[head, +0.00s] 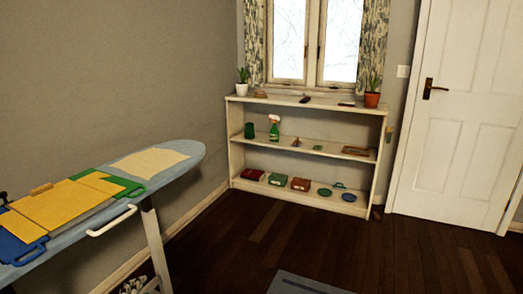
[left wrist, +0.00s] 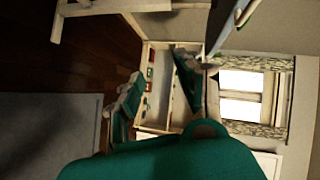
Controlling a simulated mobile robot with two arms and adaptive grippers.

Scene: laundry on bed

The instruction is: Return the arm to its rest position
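My left gripper (left wrist: 157,62) shows in the left wrist view with its two dark green fingers spread apart. Nothing is seen held between them, and the shelf shows through the gap. The large green shape along the bottom of that view appears to be my own gripper body. Neither gripper nor arm shows in the head view. My right gripper is in neither view.
An ironing board (head: 190,150) with folded yellow cloth (head: 60,205) stands at left; its edge appears close in the left wrist view. A white shelf (head: 310,104) with several items stands under the window. A white door (head: 455,140) is at right. Dark floor (head: 400,250) is open around a grey rug (head: 300,284).

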